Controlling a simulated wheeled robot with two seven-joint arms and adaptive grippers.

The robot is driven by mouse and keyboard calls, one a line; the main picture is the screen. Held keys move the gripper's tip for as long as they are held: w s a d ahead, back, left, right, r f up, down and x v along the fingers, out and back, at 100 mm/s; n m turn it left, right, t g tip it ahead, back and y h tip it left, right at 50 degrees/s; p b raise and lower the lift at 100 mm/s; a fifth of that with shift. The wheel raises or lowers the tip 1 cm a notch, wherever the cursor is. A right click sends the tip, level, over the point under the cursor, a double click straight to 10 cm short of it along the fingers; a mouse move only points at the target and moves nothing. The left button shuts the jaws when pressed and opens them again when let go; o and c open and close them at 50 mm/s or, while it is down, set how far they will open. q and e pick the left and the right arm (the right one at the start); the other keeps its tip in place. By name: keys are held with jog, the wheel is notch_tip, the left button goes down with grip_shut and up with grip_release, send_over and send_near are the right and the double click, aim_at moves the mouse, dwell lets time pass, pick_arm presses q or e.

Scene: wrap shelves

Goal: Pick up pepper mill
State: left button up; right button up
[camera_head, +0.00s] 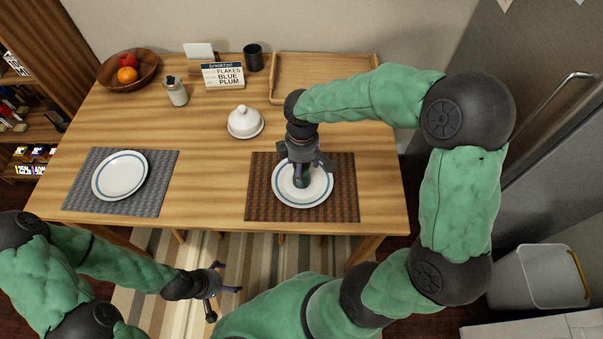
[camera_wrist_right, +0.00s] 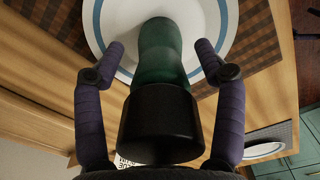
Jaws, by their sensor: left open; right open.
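The pepper mill appears to be the dark green object with a black cap (camera_wrist_right: 163,118) between the fingers of my right gripper in the right wrist view. In the head view its green body (camera_head: 302,178) is partly hidden by the gripper and shows over the white, blue-ringed plate (camera_head: 318,194) on the brown mat. My right gripper (camera_head: 304,165) is open, with one finger on each side of the mill; gaps show between the fingers and its green body in the wrist view. My left gripper (camera_head: 224,291) is open and empty, in front of the table.
A white covered dish (camera_head: 244,122) stands left of the right gripper. A glass shaker (camera_head: 175,92), fruit bowl (camera_head: 128,68), menu sign (camera_head: 223,76), dark cup (camera_head: 253,57) and wooden tray (camera_head: 325,68) stand farther back. Another plate (camera_head: 119,175) lies on a grey mat at left.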

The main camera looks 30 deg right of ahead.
jog(key=shift+c, duration=0.3)
jog(key=c, duration=1.3)
jog(key=shift+o, duration=0.2)
jog(key=shift+r, duration=0.15)
